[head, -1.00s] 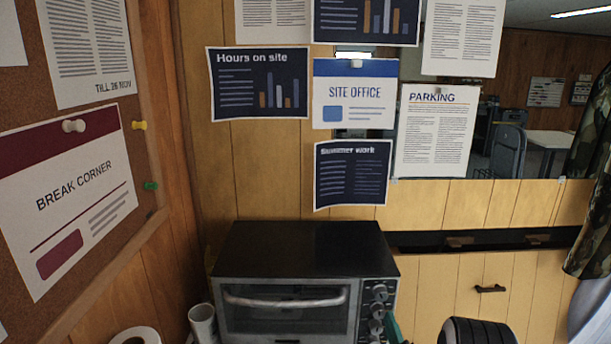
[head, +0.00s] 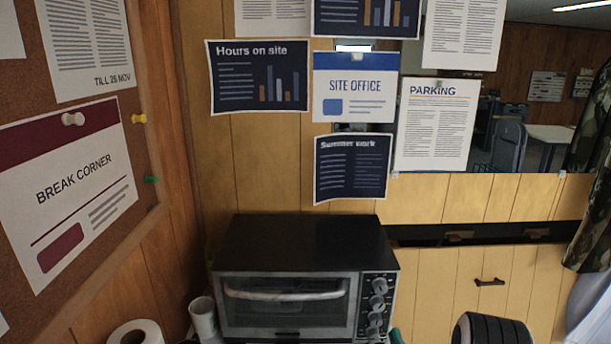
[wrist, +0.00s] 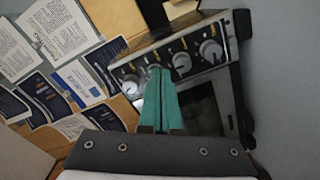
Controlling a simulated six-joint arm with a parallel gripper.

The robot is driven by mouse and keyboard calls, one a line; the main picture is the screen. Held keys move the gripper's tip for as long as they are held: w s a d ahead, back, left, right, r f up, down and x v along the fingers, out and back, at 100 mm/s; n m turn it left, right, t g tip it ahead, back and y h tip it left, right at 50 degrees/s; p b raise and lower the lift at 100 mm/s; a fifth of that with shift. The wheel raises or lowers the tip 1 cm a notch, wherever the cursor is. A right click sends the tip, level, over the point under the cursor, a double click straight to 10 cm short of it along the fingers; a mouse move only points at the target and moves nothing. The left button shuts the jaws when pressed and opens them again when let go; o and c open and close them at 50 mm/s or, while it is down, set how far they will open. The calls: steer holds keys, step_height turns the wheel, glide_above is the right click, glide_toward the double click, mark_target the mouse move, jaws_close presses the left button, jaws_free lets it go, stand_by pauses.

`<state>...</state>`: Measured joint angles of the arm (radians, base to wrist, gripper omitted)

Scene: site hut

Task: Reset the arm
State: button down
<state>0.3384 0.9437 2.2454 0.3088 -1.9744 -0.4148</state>
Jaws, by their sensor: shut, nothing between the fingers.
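My gripper (wrist: 158,72) shows in the wrist view as two teal fingers, pressed together with nothing between them. Their tips point at the knob panel of the toaster oven (wrist: 217,55) and overlap it in the picture; I cannot tell whether they touch it. In the head view only a small teal bit of the gripper (head: 396,336) shows at the bottom edge, by the right side of the toaster oven (head: 300,240). The oven's door is shut.
A white cup (head: 203,318) and a paper roll (head: 138,334) stand left of the oven. A pinboard (head: 150,190) covers the left wall. Several posters hang behind the oven, among them the site office sheet (head: 354,88). A camouflage cloth (head: 592,190) hangs at the right.

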steer(key=shift+s, duration=0.15)
steer(key=s+a+r+m+g, duration=0.3)
steer(key=s+m+g, duration=0.3)
steer(key=s, duration=0.5)
steer(key=s+a+r+m+g+y, duration=0.1)
steer(key=s+a+m+g, duration=0.4)
steer(key=s, duration=0.7)
steer(key=s+a+r+m+g, duration=0.4)
steer(key=s+m+g, duration=0.2)
steer(key=s, duration=0.6)
steer(key=shift+s+a+r+m+g+y, duration=0.3)
steer(key=shift+r+g+y, duration=0.1)
steer(key=shift+g, duration=0.2)
steer(key=shift+w, duration=0.1)
